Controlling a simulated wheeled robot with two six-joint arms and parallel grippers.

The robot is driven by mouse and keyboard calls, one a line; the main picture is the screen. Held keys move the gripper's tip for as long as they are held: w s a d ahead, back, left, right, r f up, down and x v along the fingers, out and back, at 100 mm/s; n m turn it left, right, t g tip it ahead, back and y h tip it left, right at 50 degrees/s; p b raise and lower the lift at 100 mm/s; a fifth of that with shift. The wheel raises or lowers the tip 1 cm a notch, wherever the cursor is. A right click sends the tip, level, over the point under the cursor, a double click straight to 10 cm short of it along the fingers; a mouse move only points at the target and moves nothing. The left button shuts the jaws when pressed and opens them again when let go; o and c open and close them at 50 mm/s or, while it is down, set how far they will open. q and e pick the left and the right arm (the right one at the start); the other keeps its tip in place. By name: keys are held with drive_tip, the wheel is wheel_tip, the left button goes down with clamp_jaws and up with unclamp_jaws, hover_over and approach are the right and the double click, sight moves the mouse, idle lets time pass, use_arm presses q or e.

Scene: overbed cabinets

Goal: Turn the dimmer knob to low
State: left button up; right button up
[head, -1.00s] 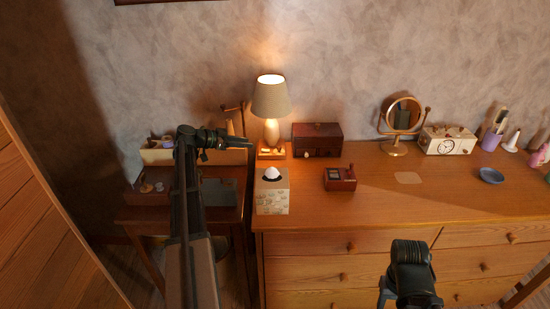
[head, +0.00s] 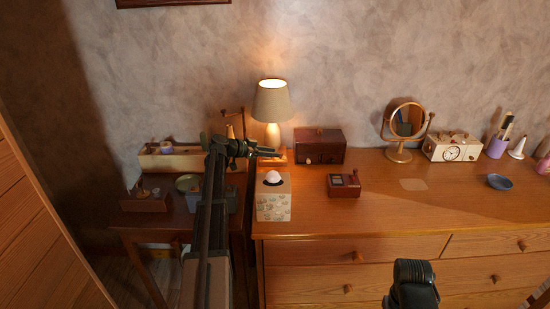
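A lit table lamp (head: 271,105) with a beige shade stands at the back left of the dresser on a small wooden base (head: 277,157). The dimmer knob is too small to make out; my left gripper partly covers the lamp base. My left gripper (head: 268,152) points right, its tips in front of the lamp base. Whether it touches anything, and how far its fingers are apart, I cannot tell. A dark part of my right arm shows at the bottom right; its gripper is not visible.
A tissue box (head: 273,198) stands just below the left gripper. A dark red box (head: 320,146) and a small red box (head: 344,185) are to the right. The dresser's (head: 340,220) front middle is clear.

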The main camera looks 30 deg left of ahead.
use_arm(q)
drive_tip(key=shift+x, duration=1.05)
drive_tip(key=shift+c, duration=0.3)
clamp_jaws()
